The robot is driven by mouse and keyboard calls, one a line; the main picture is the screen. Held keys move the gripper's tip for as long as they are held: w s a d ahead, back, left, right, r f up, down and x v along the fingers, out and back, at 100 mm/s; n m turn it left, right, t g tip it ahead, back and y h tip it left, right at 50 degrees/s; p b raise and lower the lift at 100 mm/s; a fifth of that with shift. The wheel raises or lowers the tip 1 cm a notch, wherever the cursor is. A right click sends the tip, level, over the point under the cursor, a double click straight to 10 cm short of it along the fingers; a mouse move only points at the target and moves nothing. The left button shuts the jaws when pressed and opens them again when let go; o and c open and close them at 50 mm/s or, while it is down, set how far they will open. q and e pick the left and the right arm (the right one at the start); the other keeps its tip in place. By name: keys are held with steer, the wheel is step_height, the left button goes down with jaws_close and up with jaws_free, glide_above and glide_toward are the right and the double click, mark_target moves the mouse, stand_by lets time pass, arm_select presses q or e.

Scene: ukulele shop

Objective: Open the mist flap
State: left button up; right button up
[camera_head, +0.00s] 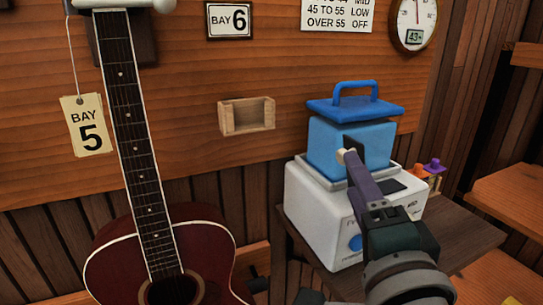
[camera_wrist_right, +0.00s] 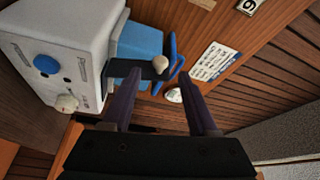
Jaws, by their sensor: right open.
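The humidifier has a white base (camera_head: 318,215) and a blue tank (camera_head: 325,142) with a blue handled lid (camera_head: 350,106). A black flap (camera_wrist_right: 140,68) with a cream knob (camera_wrist_right: 160,64) shows beside the tank in the right wrist view. In the head view the knob (camera_head: 341,156) shows at the tank's front, and my gripper hides part of the flap. My right gripper (camera_wrist_right: 160,78) is open, with its purple fingers on either side of the knob in the picture. I cannot tell whether they touch it. My left gripper is not in view.
The humidifier stands on a dark wooden table (camera_head: 460,232). A blue dial (camera_wrist_right: 46,64) and a pale knob (camera_wrist_right: 67,103) are on its base. A red guitar (camera_head: 205,240) hangs at left. A small wooden box (camera_head: 247,116) is on the wall. Orange and purple items (camera_head: 432,165) stand behind the humidifier.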

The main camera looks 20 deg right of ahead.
mark_target(342, 164)
steer(key=x, duration=0.7)
jaws_close()
stand_by(0.3)
stand_by(0.8)
